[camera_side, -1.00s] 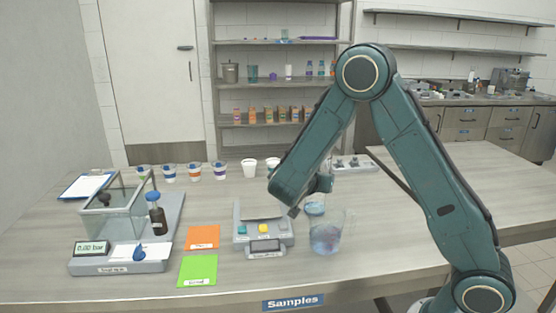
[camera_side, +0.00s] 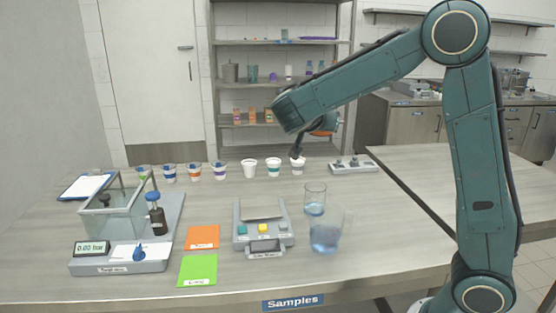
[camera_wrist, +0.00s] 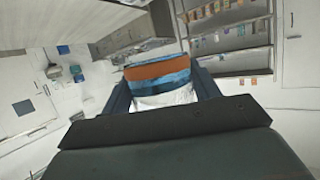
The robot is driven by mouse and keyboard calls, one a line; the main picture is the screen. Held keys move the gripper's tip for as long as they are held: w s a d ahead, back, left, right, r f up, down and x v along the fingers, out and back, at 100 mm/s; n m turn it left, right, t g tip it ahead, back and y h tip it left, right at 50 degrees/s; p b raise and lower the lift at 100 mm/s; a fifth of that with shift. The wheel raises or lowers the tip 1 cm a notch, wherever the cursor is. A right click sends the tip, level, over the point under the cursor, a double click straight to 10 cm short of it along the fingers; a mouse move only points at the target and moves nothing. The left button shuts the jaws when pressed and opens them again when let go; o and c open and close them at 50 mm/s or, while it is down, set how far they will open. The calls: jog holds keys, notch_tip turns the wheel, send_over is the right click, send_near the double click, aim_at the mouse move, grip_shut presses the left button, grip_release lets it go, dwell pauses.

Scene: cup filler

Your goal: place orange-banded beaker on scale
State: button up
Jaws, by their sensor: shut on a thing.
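In the wrist view my gripper (camera_wrist: 160,92) is shut on the orange-banded beaker (camera_wrist: 157,70), which shows an orange band and blue below it. In the side view a patch of the beaker's orange (camera_side: 325,131) shows under my forearm, raised above the back of the table; my arm hides most of it. A small scale (camera_side: 264,241) with a yellow button and an empty-looking pan sits mid-table, forward and left of my gripper. A balance with a glass box (camera_side: 118,267) and a display stands at the left.
Two clear beakers with blue liquid, a small one (camera_side: 315,199) and a larger one (camera_side: 325,237), stand right of the small scale. Several cups (camera_side: 249,168) line the back. Orange (camera_side: 203,237) and green (camera_side: 197,270) cards lie left of the scale. A brown bottle (camera_side: 156,217) stands by the balance.

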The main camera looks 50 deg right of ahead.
jog(key=w+a+f+n+t+y, duration=0.1)
jog(key=w+f+n+t+y, duration=0.55)
jog(key=w, duration=0.65)
jog(key=shift+w+a+r+n+t+y, duration=1.05)
jog(key=shift+a+r+n+y, duration=1.7)
jog(key=shift+n+y, duration=4.2)
send_over(261, 206)
jog(key=shift+n+g+h, duration=0.3)
jog(key=shift+f, duration=2.1)
notch_tip(261, 206, down, 20)
